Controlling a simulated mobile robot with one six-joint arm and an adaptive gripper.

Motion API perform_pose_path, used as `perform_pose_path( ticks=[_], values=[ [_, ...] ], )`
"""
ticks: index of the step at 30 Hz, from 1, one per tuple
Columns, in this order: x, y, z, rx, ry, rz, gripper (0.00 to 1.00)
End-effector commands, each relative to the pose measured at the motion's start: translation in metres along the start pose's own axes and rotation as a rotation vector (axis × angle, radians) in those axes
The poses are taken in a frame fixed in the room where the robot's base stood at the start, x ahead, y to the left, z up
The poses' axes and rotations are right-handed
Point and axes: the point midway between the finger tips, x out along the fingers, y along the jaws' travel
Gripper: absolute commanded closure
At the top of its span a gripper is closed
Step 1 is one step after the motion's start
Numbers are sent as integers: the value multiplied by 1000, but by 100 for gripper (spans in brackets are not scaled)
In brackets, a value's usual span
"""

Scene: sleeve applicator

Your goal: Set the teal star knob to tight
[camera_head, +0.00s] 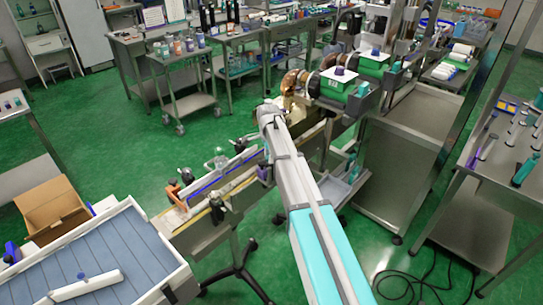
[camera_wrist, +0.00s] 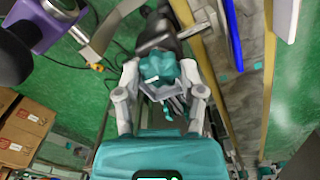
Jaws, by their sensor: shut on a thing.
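The teal star knob (camera_wrist: 158,66) shows in the wrist view between the fingertips of my gripper (camera_wrist: 160,86). The two grey fingers close on it from left and right, and the knob's lobed top faces the camera. A dark clamp or shaft runs behind the knob. In the head view my arm reaches over the conveyor line and hides the knob and most of my gripper. I cannot read any tight or loose marking.
A conveyor (camera_head: 205,225) with guide rails runs below my arm. Green machine units (camera_head: 340,88) stand behind it. A purple block (camera_wrist: 50,22) and cardboard boxes (camera_wrist: 22,135) show at the left of the wrist view. Green floor (camera_head: 110,140) is open at left.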

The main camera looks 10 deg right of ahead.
Motion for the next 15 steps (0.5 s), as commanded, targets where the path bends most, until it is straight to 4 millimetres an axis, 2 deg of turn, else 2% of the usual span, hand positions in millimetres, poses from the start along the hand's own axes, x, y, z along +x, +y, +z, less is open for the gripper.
perform_pose_path(
  ticks=[6, 7, 12, 15],
  values=[
    [0, -3, -1, 1, 2, -7, 96],
    [0, -3, -1, 1, 2, -7, 43],
    [0, -2, -1, 0, 2, -5, 14],
    [0, -2, -1, 0, 1, -4, 14]
  ],
)
